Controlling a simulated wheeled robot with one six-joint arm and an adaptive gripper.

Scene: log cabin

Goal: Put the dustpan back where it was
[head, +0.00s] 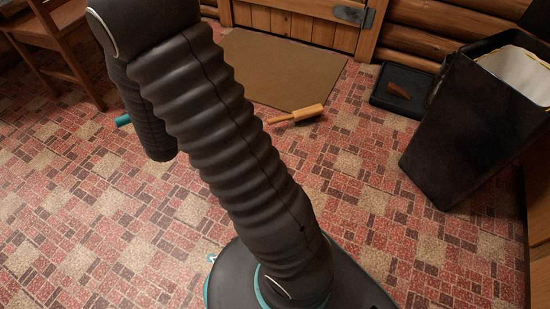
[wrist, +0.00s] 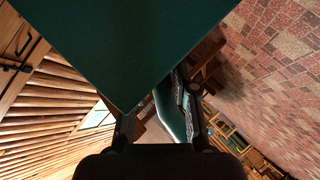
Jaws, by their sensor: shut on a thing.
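A large dark green flat panel, which looks like the dustpan (wrist: 125,45), fills the upper middle of the wrist view, very close to the camera. Its lower corner comes down to my gripper (wrist: 160,128), whose two fingers stand apart and are shut on it. The exact grip point is hidden. In the head view my arm covers the middle, and neither my gripper nor the held dustpan can be made out.
A wooden-handled brush (head: 296,115) lies on the tiled floor beside the brown doormat (head: 282,70). A low black tray (head: 385,94) with a brown piece on it lies beside a tall black bin (head: 465,130). A wooden chair (head: 55,45) stands at left.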

